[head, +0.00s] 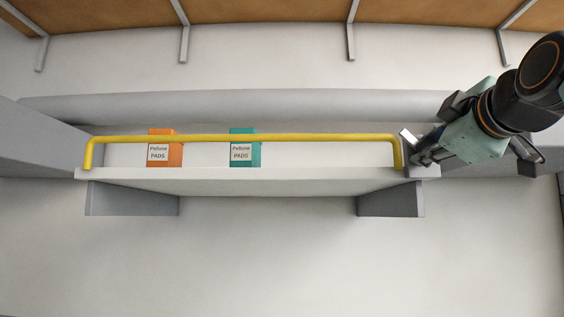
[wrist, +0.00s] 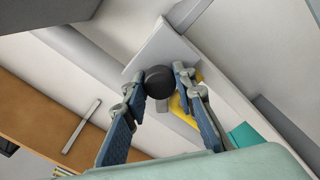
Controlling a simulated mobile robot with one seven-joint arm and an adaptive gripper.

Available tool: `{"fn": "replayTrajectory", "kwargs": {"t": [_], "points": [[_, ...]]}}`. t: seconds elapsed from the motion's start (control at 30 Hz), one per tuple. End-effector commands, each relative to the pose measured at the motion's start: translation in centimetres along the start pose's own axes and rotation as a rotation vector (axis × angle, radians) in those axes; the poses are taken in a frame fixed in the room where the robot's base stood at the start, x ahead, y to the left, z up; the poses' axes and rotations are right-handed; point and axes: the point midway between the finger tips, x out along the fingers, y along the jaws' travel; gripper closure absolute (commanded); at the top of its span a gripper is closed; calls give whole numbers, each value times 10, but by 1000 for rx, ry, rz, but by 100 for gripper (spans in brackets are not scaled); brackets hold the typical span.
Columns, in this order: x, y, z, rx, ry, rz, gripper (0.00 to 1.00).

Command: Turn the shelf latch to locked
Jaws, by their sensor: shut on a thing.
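The white shelf (head: 250,178) spans the middle of the head view, with a yellow rail (head: 245,138) along it. My gripper (head: 413,154) is at the shelf's right end, just beyond the rail's right post. In the wrist view, a dark round knob (wrist: 160,84), which appears to be the latch, sits between the two fingertips of my gripper (wrist: 159,79). The fingers are shut on it. Behind the knob is a light grey plate (wrist: 158,48). My gripper hides the latch in the head view. I cannot tell which way the latch is turned.
An orange box (head: 165,151) and a teal box (head: 244,151), both with white labels, stand on the shelf behind the rail. Grey brackets (head: 390,200) support the shelf from below. A brown panel (head: 265,10) with grey struts lies along the top. The shelf's right half is clear.

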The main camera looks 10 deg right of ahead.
Motion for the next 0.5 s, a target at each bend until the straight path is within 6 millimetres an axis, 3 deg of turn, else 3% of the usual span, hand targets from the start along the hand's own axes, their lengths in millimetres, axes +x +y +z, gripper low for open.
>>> {"fn": "replayTrajectory", "kwargs": {"t": [0.5], "points": [[0, 0, -1, -482, 3, 0, 99]]}}
